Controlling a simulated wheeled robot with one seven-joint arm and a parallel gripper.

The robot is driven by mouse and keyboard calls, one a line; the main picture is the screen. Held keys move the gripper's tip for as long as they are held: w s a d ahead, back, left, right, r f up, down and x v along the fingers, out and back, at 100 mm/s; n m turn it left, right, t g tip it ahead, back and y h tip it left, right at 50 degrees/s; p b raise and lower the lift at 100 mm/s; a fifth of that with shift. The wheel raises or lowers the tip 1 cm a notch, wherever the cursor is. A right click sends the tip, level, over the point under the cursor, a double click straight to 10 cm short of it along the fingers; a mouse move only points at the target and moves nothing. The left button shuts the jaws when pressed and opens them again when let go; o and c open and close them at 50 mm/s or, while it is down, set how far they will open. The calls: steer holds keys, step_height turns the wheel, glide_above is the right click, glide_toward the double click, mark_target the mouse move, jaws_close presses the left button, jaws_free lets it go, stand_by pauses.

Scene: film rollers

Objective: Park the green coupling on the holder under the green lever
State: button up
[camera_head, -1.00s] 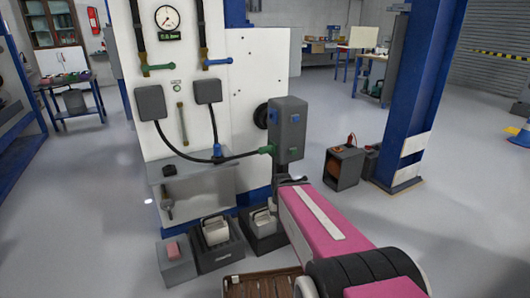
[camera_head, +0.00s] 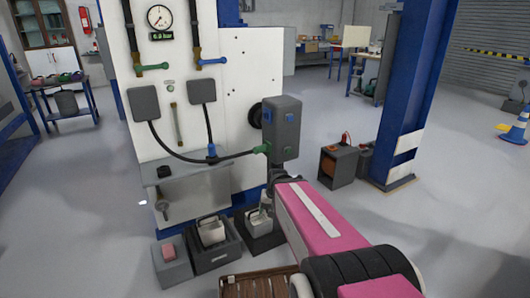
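The green coupling (camera_head: 264,148) sits against the left side of a grey box (camera_head: 281,128) on a post, with a black hose running left from it. The green lever (camera_head: 150,68) is on the white panel at upper left, under a dark pipe. Below it is a dark grey box (camera_head: 143,103) where the hose starts. My pink arm link (camera_head: 310,220) reaches toward the post's foot. My gripper is not discernible; the link hides that area.
A blue lever (camera_head: 211,61) and a blue coupling (camera_head: 212,151) are right of the green lever. A blue column (camera_head: 415,100) stands at right.

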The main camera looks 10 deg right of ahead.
steer(key=w+a+r+m+t+y, duration=0.1)
steer(key=w+r+m+t+y, duration=0.3)
steer(key=w, duration=0.9)
steer(key=m+t+h, duration=0.1)
steer(key=m+t, duration=0.6)
steer(key=m, duration=0.2)
glide_toward(256, 151)
steer(key=w+d, duration=0.1)
steer(key=d, duration=0.1)
steer(key=x, duration=1.1)
steer(key=shift+f, duration=0.1)
steer(key=c, duration=1.1)
steer(key=shift+a, duration=0.25)
steer(key=shift+s+a, duration=0.3)
steer(key=shift+a, duration=0.4)
